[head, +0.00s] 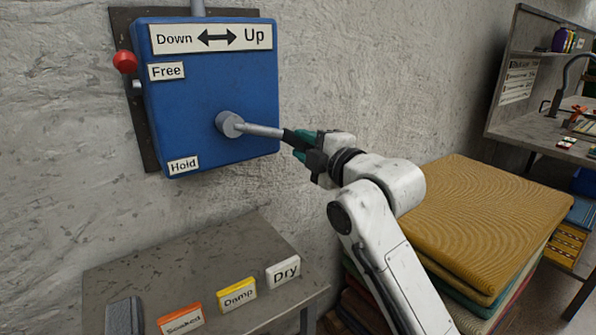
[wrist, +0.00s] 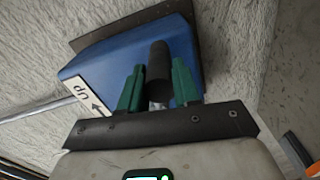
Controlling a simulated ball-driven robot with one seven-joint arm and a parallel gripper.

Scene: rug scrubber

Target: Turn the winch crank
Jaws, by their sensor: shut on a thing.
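The winch is a blue box (head: 205,95) on a dark wall plate, with "Down" and "Up" marked at its top. Its crank (head: 258,130) is a grey metal arm running from a round hub to the right and slightly down. My gripper (head: 295,141) is at the crank's outer end, with green fingers. In the wrist view the two green fingers (wrist: 158,88) are closed around the dark crank handle (wrist: 158,62), in front of the blue box (wrist: 120,62). The gripped part of the handle is partly hidden by the fingers.
A red knob (head: 125,62) sits at the box's left, beside "Free" and above "Hold" labels. Below is a grey table (head: 190,268) with "Soaked", "Damp" and "Dry" signs. Folded rugs (head: 480,215) are stacked at right, with a workbench (head: 535,125) behind.

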